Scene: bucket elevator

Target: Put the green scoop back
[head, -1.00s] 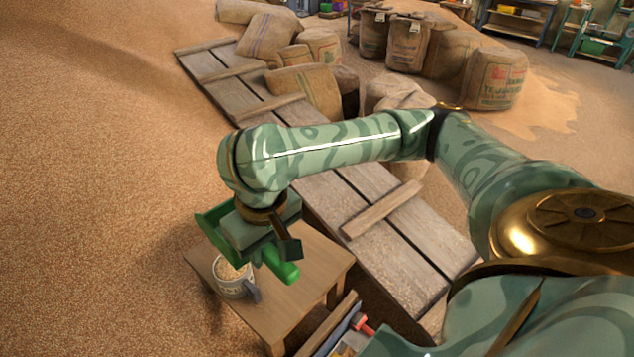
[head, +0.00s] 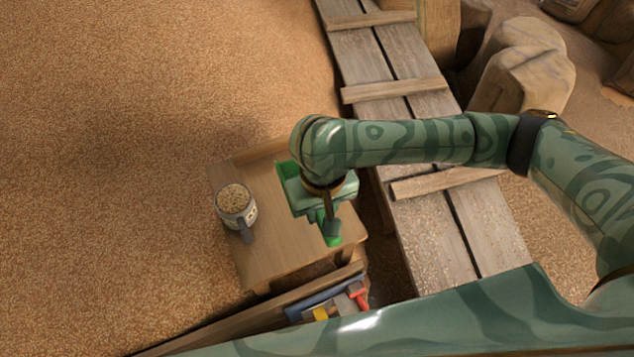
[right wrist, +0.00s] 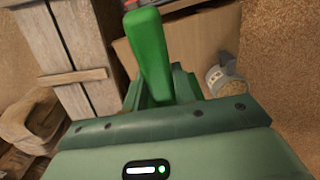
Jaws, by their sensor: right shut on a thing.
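The green scoop (head: 333,239) shows in the head view beneath my right gripper (head: 326,208), partly hidden by it. In the right wrist view its green handle (right wrist: 150,55) stands out between the jaws. My right gripper is shut on the scoop, over the right part of a small wooden table (head: 262,235). I cannot tell whether the scoop touches the tabletop. A mug (head: 236,206) full of grain stands on the table, left of the scoop; it also shows in the right wrist view (right wrist: 222,78). My left gripper is not in view.
A wooden tray (head: 318,303) with a red-handled tool and blue and yellow items is in front of the table. A plank walkway (head: 425,215) runs along the right. Loose grain (head: 150,120) spreads left and behind. Sacks (head: 520,70) stand at the upper right.

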